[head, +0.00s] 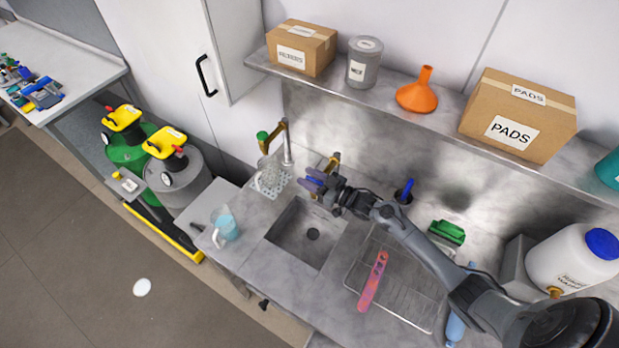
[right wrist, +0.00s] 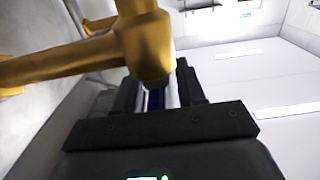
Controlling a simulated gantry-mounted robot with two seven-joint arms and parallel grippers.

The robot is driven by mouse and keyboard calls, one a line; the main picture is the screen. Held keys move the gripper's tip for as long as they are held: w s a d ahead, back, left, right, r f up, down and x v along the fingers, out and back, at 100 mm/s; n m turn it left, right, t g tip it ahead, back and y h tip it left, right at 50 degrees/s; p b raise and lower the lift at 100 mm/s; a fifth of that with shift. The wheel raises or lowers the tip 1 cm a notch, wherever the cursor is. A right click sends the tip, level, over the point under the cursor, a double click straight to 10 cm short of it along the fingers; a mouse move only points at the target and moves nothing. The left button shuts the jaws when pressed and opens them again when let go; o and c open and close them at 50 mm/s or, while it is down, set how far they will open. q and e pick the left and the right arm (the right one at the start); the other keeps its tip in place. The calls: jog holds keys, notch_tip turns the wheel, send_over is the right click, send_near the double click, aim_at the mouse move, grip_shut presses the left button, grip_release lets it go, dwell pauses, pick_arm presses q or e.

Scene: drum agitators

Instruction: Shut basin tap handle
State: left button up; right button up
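The basin tap (head: 335,159) is brass-coloured and stands at the back of the sink basin (head: 300,238), partly hidden behind my right gripper. In the right wrist view a brass tap body (right wrist: 148,50) with a long arm to the left fills the upper left, very close to the camera. My right gripper (head: 312,183) is over the back left of the basin, beside the tap. Its two fingers look apart, with a gap between them in the right wrist view (right wrist: 160,97). The brass part covers the fingertips there, so contact cannot be told. My left gripper is not in view.
A second tap with a green knob (head: 263,136) stands left of the basin. A wire rack (head: 410,295) with a red-pink tool (head: 373,280) lies to the right. A beaker (head: 225,225) is at front left. A shelf (head: 380,92) with boxes overhangs the back.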

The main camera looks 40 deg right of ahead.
jog(key=b+v, duration=0.2)
jog(key=v, duration=0.8)
jog(key=shift+s+d, duration=0.2)
jog(key=shift+s, duration=0.15)
